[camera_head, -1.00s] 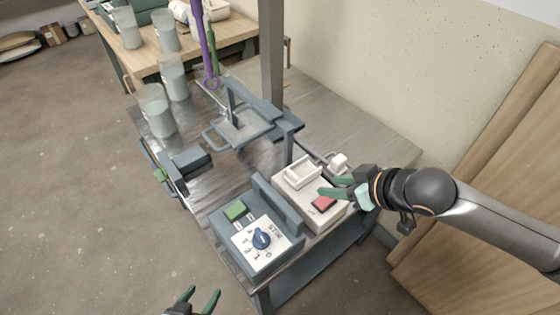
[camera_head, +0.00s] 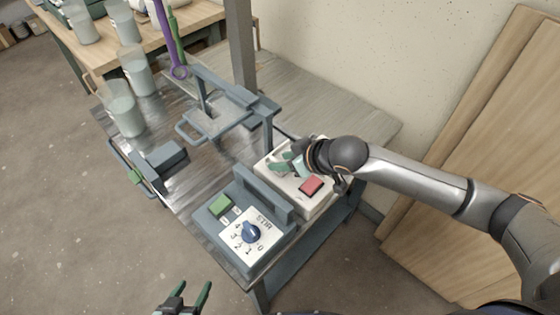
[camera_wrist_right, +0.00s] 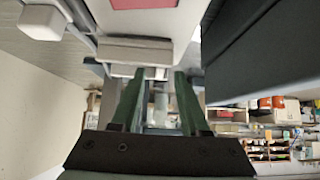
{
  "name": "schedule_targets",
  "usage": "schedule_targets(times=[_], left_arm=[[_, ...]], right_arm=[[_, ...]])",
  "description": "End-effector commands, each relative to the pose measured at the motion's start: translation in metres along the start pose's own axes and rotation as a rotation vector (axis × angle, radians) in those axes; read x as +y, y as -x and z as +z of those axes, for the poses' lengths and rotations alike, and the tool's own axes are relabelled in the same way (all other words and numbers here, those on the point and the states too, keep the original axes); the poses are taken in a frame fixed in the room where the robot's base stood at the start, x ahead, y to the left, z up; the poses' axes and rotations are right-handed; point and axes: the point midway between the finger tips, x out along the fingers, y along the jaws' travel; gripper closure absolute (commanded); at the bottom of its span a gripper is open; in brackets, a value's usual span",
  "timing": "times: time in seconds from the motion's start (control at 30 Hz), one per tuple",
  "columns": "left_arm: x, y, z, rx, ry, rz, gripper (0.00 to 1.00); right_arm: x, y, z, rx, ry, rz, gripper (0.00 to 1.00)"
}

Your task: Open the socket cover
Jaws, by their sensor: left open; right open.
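The white box (camera_head: 316,200) at the right of the steel table carries a red button (camera_head: 311,186). The socket cover is largely hidden behind my right gripper in the head view; in the right wrist view, a pale raised block that looks like the cover (camera_wrist_right: 135,50) lies just beyond the fingertips. I cannot tell whether the cover is lifted at all. My right gripper (camera_head: 286,163) is open over the far part of the box; its green fingers (camera_wrist_right: 155,78) show apart with nothing between them. My left gripper (camera_head: 193,287) is open and empty in front of the table.
A blue-grey control box (camera_head: 229,250) with dial and green button stands left of the white box. A white plug (camera_wrist_right: 42,22) with a cable lies beside the box. A metal frame (camera_head: 213,122) stands behind, with glaze buckets (camera_head: 124,113) at the left.

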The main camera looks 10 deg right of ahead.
Motion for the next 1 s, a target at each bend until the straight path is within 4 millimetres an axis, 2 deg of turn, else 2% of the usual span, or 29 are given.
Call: schedule_targets(times=[0.17, 0.47, 0.87, 1.0], left_arm=[[0.0016, -0.0021, -0.0100, 0.022, -0.003, 0.005, 0.34], [0.0033, -0.0020, -0.0084, 0.018, -0.004, 0.009, 0.34], [0.0025, -0.0019, -0.0038, 0.009, -0.005, 0.007, 0.34], [0.0019, -0.0019, -0.0036, 0.009, -0.005, 0.006, 0.34]], right_arm=[[-0.0002, -0.0139, 0.0002, 0.000, 0.001, 0.000, 0.55], [0.0000, -0.0154, -0.0001, 0.000, 0.002, 0.000, 0.55], [0.0000, -0.0152, 0.0000, 0.000, 0.001, 0.000, 0.99], [0.0000, -0.0152, 0.0001, 0.000, 0.001, 0.000, 1.00]])
